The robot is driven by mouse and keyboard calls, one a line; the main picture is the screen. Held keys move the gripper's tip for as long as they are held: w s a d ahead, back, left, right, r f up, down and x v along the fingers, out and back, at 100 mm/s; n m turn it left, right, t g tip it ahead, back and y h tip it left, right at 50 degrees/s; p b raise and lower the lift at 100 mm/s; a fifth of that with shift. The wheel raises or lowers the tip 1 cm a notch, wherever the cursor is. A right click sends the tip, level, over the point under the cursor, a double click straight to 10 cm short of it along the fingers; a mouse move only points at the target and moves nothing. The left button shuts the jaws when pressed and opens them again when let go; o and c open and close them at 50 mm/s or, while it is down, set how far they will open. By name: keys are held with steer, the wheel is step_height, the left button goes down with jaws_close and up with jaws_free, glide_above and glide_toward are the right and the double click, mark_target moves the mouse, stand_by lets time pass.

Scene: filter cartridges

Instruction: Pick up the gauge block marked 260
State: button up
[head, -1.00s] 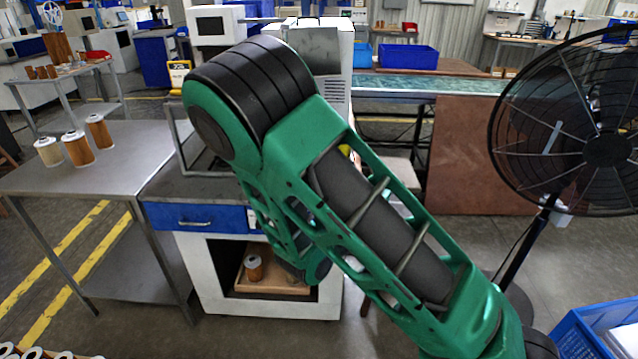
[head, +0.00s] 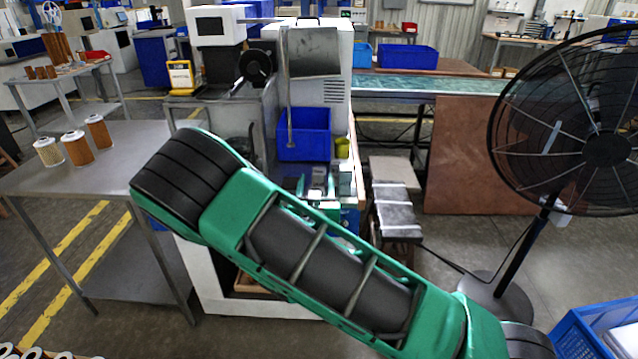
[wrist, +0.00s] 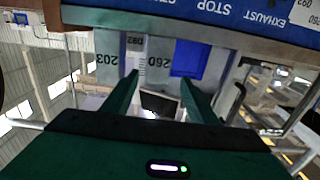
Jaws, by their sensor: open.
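The grey gauge block marked 260 (wrist: 157,50) shows in the wrist view, just beyond my fingertips, with its number facing the camera. My gripper (wrist: 160,84) is open, with a green finger to each side of the line to that block, and nothing is seen held. Another grey block marked 203 (wrist: 106,62) stands to its left. Between them is a narrow white strip (wrist: 134,48) with small digits. In the head view my arm covers much of the bench front, and the block's number cannot be read there.
A blue bin (head: 303,138) and a yellow-green cup (head: 342,147) stand on the bench. Several filter cartridges (head: 75,146) stand on the left metal table (head: 125,150). A large black fan (head: 605,150) stands at right. A blue panel (wrist: 255,18) crosses the top of the wrist view.

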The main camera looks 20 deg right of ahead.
mark_target(318, 176)
steer(key=x, duration=0.5)
steer(key=shift+s+d, duration=0.1)
steer(key=shift+d, duration=0.2)
jaws_close()
steer(key=shift+r, duration=0.15)
